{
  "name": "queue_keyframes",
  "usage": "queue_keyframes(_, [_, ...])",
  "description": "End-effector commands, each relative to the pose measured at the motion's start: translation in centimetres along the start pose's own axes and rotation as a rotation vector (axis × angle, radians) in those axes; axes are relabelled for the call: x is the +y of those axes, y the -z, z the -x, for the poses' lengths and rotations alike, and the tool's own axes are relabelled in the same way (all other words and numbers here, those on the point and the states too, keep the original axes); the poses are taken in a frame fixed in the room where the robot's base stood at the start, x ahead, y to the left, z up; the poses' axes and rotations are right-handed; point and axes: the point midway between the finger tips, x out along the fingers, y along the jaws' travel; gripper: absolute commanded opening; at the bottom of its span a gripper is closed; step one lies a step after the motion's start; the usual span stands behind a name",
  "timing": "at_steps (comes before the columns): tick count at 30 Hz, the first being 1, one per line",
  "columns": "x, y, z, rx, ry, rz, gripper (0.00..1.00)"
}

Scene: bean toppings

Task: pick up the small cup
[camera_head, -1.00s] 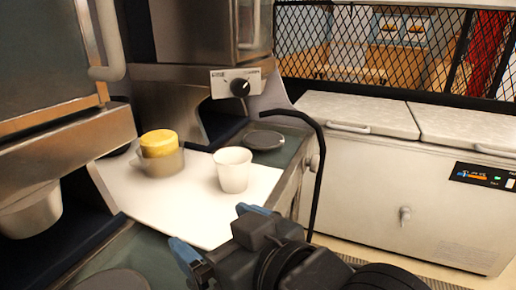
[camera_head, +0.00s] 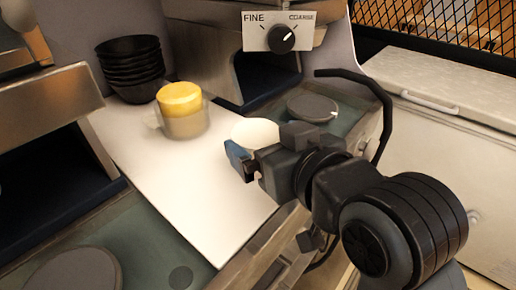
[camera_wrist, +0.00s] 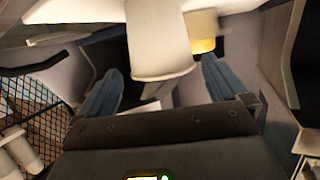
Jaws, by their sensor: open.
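The small white cup (camera_head: 255,132) stands on the white board in the head view, its lower part hidden behind my gripper. My gripper (camera_head: 268,150) is right in front of it, with one blue fingertip at the cup's left side. In the wrist view the cup (camera_wrist: 160,45) shows large between the two blue fingers of my gripper (camera_wrist: 160,88). The fingers are apart, with gaps on both sides of the cup. I cannot tell whether either finger touches it.
A clear container (camera_head: 185,125) with a yellow top (camera_head: 180,98) stands left of the cup on the white board (camera_head: 190,195). A stack of black bowls (camera_head: 131,68) is behind it. A round dark lid (camera_head: 312,107) lies to the right, below a dial panel (camera_head: 282,38). The board's front is clear.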

Motion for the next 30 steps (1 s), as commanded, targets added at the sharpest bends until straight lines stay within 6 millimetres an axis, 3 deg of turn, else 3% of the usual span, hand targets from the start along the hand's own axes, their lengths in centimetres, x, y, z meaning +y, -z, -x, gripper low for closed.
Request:
queue_keyframes(7, [-0.1, -0.2, -3.4, -0.002, -0.001, 0.001, 1.00])
queue_keyframes(17, [-0.1, -0.2, -4.0, 0.000, -0.001, 0.000, 0.99])
queue_keyframes(30, [-0.1, -0.2, -4.0, -0.001, -0.001, 0.000, 0.57])
